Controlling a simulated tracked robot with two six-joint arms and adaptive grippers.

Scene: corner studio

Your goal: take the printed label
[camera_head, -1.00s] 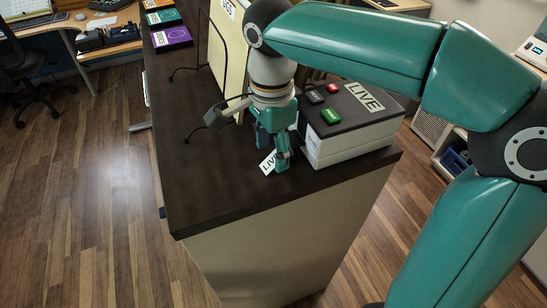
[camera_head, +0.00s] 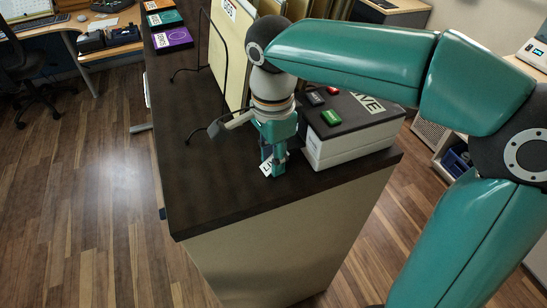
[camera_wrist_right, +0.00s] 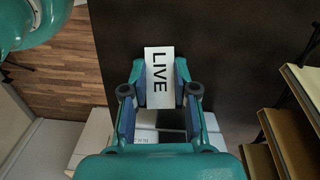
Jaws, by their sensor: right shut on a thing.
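The printed label is a small white card (camera_wrist_right: 159,64) with LIVE in black letters. In the right wrist view it lies between the two fingers of my right gripper (camera_wrist_right: 160,80), which is shut on it. In the head view my right gripper (camera_head: 273,163) points down at the dark counter top, and a small part of the label (camera_head: 266,170) shows at its fingertips. Whether the label still touches the counter is unclear. My left gripper is not in view.
The dark counter (camera_head: 215,195) is clear in front and to the left. Upright folders (camera_head: 228,50) in a black wire rack (camera_head: 184,72) stand behind the gripper. An orange, a teal and a purple flat box (camera_head: 172,39) lie at the far end.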

